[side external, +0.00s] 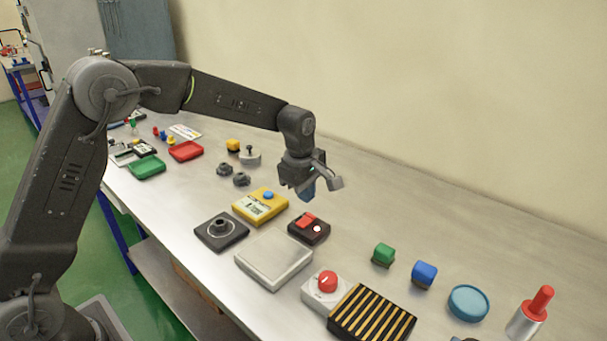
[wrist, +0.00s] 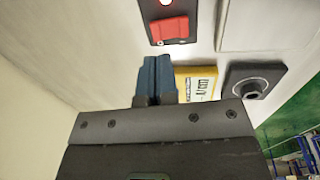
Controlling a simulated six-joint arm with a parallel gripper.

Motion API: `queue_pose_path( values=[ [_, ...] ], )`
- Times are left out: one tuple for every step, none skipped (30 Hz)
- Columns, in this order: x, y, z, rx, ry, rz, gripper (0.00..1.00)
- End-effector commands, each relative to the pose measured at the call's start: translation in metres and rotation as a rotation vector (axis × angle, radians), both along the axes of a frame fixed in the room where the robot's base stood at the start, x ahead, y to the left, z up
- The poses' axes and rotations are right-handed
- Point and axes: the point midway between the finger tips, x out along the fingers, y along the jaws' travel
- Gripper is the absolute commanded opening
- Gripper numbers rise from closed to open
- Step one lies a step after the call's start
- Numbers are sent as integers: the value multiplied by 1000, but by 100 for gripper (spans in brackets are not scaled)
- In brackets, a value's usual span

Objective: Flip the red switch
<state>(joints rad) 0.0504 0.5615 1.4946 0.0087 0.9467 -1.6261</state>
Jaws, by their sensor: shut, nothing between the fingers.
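The red switch (side external: 305,220) is a red rocker on a small black box (side external: 309,233) with a round white light. It stands on the table right of the yellow device in the side view. In the wrist view the red rocker (wrist: 170,29) is at the top, with the lit spot above it. My gripper (side external: 307,192) is above and behind the box, pointing down and apart from it. In the wrist view its blue fingertips (wrist: 154,80) are together with nothing between them, just below the switch in the picture.
The yellow device (side external: 252,209) with a blue button, a black plate (side external: 221,239) with a round socket and a pale square plate (side external: 268,268) stand close by. A red knob on a white box (side external: 325,292) and a striped block (side external: 372,315) lie nearer. Table behind the switch is clear.

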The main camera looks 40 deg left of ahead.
Motion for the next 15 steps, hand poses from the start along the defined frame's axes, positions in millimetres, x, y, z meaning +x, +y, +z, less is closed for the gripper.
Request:
queue_pose_path(
  values=[
    [1,0,-11,0,4,0,0],
    [1,0,-16,0,4,0,0],
    [3,0,-23,0,3,0,0],
    [3,0,-27,0,3,0,0],
    [4,0,-31,0,2,0,0],
    [5,0,-36,0,1,0,0],
    [5,0,-40,0,2,0,0],
    [6,0,-42,0,2,0,0],
    [6,0,-45,0,1,0,0],
    [7,0,-47,0,0,0,0],
    [7,0,-49,0,-1,0,0],
    [7,0,-50,0,0,0,0],
    [7,0,-51,0,0,0,0],
    [7,0,-52,0,0,0,0],
    [7,0,-52,0,0,0,0]
  ],
)
